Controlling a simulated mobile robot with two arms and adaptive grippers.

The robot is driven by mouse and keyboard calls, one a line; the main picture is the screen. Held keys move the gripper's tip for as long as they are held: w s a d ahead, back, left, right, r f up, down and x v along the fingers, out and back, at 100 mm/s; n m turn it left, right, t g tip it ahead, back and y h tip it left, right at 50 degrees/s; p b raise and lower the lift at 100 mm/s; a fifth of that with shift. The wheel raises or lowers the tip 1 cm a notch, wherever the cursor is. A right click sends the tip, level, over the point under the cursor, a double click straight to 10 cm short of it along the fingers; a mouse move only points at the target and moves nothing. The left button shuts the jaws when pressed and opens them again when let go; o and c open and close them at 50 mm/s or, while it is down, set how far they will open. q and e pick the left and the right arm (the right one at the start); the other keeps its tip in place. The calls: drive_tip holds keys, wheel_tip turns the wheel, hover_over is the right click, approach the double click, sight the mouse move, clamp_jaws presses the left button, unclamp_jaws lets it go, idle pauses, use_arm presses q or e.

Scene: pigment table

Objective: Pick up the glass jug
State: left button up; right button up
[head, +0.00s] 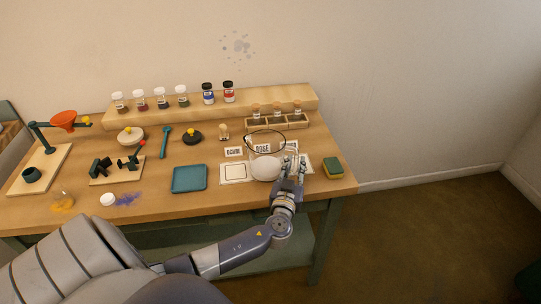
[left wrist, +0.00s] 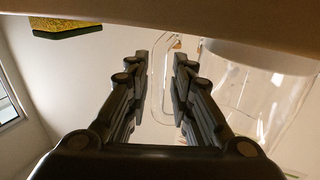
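The glass jug (head: 265,158) stands upright at the right part of the table, clear, with a dark rim and white stuff in its bottom. My left gripper (head: 290,172) is at its right side, by the handle. In the left wrist view the jug (left wrist: 262,105) is at the right, with its clear handle (left wrist: 158,92) running in the gap between the open fingers of my left gripper (left wrist: 159,65). I cannot tell whether a finger touches the handle. My right gripper is not in view.
A yellow-green sponge (head: 333,167) lies right of the jug near the table (head: 150,204) edge. A blue tray (head: 189,178) and white cards (head: 234,173) lie left of it. A wooden rack (head: 295,125) with corked vials stands behind. Several pigment jars stand on the back shelf.

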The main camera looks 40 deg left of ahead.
use_arm(q)
drive_tip(key=shift+x, duration=0.8)
clamp_jaws()
drive_tip(key=shift+r, duration=0.2)
